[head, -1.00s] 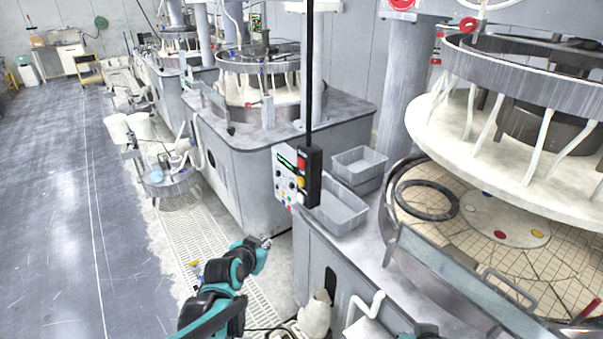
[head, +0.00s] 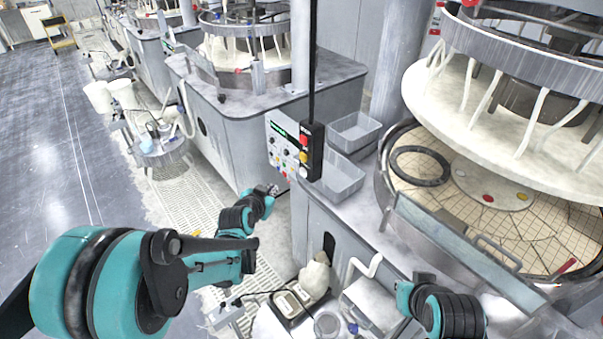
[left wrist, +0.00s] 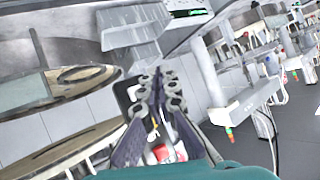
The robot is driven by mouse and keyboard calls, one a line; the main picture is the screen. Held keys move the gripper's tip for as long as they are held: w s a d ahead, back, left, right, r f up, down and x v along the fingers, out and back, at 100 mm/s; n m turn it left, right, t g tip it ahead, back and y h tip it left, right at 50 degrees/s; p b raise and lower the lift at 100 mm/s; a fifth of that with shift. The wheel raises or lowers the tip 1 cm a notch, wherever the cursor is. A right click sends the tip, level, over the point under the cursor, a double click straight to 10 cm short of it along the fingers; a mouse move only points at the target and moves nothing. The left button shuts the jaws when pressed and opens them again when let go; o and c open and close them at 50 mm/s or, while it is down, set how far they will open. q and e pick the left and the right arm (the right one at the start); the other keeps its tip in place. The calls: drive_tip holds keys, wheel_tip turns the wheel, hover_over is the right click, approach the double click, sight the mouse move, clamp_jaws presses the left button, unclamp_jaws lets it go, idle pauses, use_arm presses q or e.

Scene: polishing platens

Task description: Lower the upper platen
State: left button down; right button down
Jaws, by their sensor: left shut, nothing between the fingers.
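The upper platen (head: 490,125) is a large pale disc under a grey metal ring at the right of the head view. It hangs clear above the tiled lower platen (head: 530,235). A black control box (head: 312,152) with red and yellow buttons hangs on a black pole. Behind it is a light panel (head: 282,140) with knobs and a green display. My left gripper (head: 272,190) is shut and empty, below and left of the box, apart from it. Its fingers (left wrist: 157,85) also show in the left wrist view. My right arm shows at the lower right; its gripper is not visible.
Two grey bins (head: 342,178) sit on the machine top beside the box. A black ring (head: 420,166) lies on the lower platen. A white bottle (head: 315,278) stands near the front. Another machine (head: 240,110) stands behind. Open floor lies at the left.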

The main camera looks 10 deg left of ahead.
sight(303, 172)
use_arm(q)
drive_tip(key=w+d, duration=0.5)
drive_tip(key=shift+w+d, duration=0.35)
idle(0.4)
idle(0.9)
drive_tip(key=shift+w+d, duration=0.3)
